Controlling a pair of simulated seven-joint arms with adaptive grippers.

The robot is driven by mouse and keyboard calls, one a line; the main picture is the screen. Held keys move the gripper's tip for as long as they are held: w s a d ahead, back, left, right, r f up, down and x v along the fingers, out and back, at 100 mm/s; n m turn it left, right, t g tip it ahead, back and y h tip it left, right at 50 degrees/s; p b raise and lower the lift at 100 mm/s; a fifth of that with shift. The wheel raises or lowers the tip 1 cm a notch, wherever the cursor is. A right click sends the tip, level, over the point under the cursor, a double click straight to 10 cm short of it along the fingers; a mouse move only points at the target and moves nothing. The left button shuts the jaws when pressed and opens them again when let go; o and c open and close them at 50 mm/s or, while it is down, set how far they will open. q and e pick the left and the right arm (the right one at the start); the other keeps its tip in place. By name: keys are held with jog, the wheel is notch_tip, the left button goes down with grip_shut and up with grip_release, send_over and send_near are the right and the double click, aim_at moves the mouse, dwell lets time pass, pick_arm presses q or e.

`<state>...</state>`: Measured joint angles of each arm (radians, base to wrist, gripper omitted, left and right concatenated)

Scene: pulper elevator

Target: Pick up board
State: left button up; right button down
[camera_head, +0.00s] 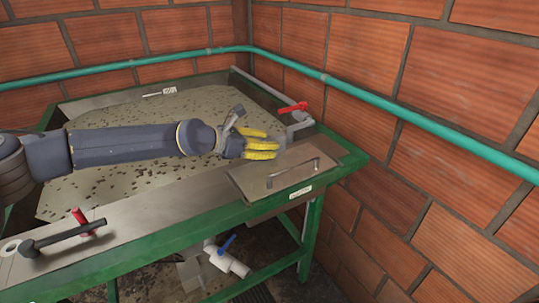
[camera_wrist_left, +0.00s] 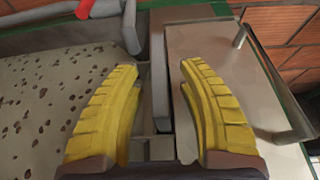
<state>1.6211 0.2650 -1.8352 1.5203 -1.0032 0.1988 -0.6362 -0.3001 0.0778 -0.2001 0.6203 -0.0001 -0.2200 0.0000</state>
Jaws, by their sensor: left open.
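A flat metal board (camera_head: 270,180) with a bar handle (camera_head: 293,173) lies on the right end of the green-framed table (camera_head: 160,234); I take it as the task's board. My left gripper (camera_head: 262,147) is open with yellow fingers, just beyond the board's far left edge. In the left wrist view, the open fingers (camera_wrist_left: 160,95) are on either side of a narrow grey upright strip and slot beside the board (camera_wrist_left: 215,65). The right finger overlaps the board's edge in the picture. I cannot tell whether it touches. My right gripper is not in view.
A speckled basin (camera_head: 95,190) fills the table's middle. A red-handled valve (camera_head: 292,108) stands at the back right corner, near the gripper. A dark lever (camera_head: 60,238) and red handle (camera_head: 80,218) are front left. A teal pipe (camera_head: 400,112) runs along the brick walls.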

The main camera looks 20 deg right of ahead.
pick_arm(q)
grip_shut()
dwell(0.3)
dwell(0.4)
